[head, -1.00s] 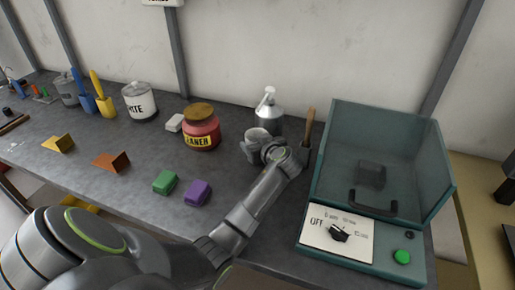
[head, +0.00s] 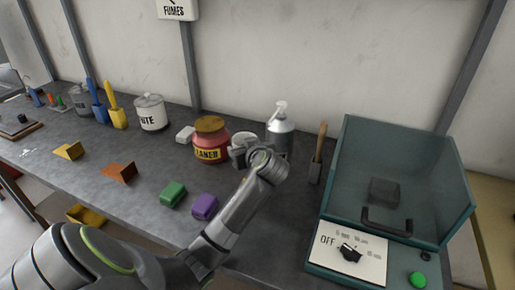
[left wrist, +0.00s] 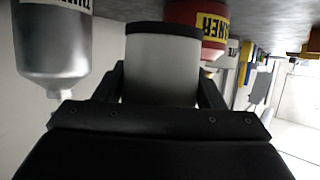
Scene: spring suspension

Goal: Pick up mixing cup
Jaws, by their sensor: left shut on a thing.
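The mixing cup (head: 243,140) is a small pale grey cup between the red cleaner jar and the thinner bottle in the head view. My left gripper (head: 242,156) is shut on it, and my wrist hides part of the cup. In the left wrist view, which looks upside down, the cup (left wrist: 162,62) sits between the two dark fingers of the left gripper (left wrist: 160,88), with a dark band along its upper edge in the picture. I cannot tell whether it touches the bench. My right gripper is not in view.
The cleaner jar (head: 211,148) stands close left of the cup, and the metal pump bottle (head: 279,133) close behind right. A brush in a dark holder (head: 316,170) and a teal glass-lidded box (head: 452,203) stand farther right. Green (head: 173,194) and purple (head: 205,206) blocks lie in front.

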